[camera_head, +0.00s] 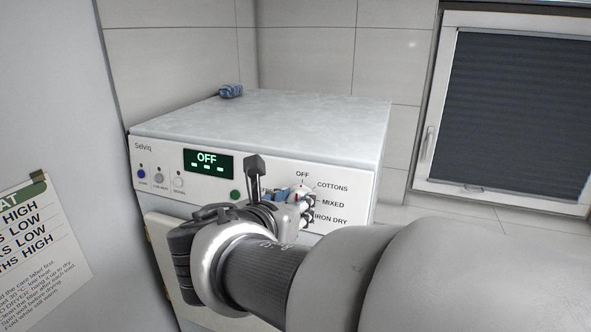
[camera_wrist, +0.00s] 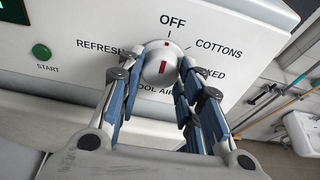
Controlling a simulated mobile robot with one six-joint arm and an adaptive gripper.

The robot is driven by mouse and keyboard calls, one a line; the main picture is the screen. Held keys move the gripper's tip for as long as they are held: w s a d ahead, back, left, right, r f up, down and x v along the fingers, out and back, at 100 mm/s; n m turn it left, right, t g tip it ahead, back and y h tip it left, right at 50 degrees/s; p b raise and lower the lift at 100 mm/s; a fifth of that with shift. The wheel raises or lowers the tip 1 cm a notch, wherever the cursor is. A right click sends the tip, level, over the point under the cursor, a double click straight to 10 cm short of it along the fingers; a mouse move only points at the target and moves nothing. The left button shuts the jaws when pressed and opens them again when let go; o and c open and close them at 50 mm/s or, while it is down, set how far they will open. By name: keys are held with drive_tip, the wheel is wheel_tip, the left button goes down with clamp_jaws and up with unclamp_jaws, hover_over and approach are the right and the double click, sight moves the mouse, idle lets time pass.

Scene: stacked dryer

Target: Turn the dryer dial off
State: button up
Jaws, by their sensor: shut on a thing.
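The dryer (camera_head: 350,150) is a white machine with a control panel on its front. Its display (camera_head: 208,163) reads OFF in green. The round white dial (camera_wrist: 160,72) has red marks, with one mark at its top edge towards the OFF label. My gripper (camera_wrist: 161,58) is shut on the dial, with one blue-sided finger on each side of it. In the head view my gripper (camera_head: 298,198) is at the panel's right part and hides most of the dial. OFF, COTTONS and REFRESH labels show around the dial, and other labels are partly covered.
A green START button (camera_wrist: 41,52) is left of the dial. Several small knobs (camera_head: 159,179) are at the panel's left. A crumpled blue cloth (camera_head: 231,90) lies on the dryer top. A window (camera_head: 515,110) is at the right, and a label sheet (camera_head: 35,240) at the left.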

idle(0.3)
drive_tip(key=o, duration=1.1)
drive_tip(key=shift+c, duration=0.2)
drive_tip(key=v, duration=1.2)
